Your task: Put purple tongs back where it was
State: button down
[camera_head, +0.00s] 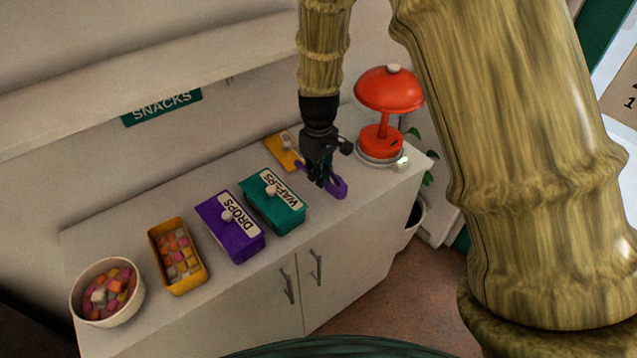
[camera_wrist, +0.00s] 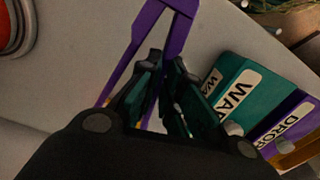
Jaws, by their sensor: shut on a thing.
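The purple tongs (camera_head: 338,187) are held in my gripper (camera_head: 318,182) above or at the right part of the white cabinet top, in front of the red lamp. In the wrist view the tongs (camera_wrist: 181,14) show as a bent purple strip, with one arm between the fingers of my gripper (camera_wrist: 168,85). The fingers are shut on that arm, and the other arm runs free to the left. Part of the tongs is hidden behind the gripper. I cannot tell whether the tongs touch the cabinet top.
The red lamp (camera_head: 390,88) stands right of the gripper. A yellow item (camera_head: 281,150) lies behind it. Left are a teal WAFERS box (camera_head: 283,215), a purple DROPS box (camera_head: 240,246), an open yellow box of sweets (camera_head: 160,254) and a white bowl (camera_head: 98,321). A shelf (camera_head: 150,72) hangs above.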

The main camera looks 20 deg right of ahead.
aim_at(319, 195)
jog(key=shift+w+f, duration=0.1)
jog(key=shift+f, duration=0.15)
jog(key=shift+s+f, duration=0.15)
jog(key=shift+s, duration=0.25)
jog(key=f+p, duration=0.1)
jog(key=f, duration=0.2)
jog(key=shift+w, duration=0.2)
jog(key=shift+s+f, duration=0.15)
jog(key=shift+f, duration=0.05)
jog(key=shift+f, duration=0.15)
jog(key=c, duration=1.6)
grip_release()
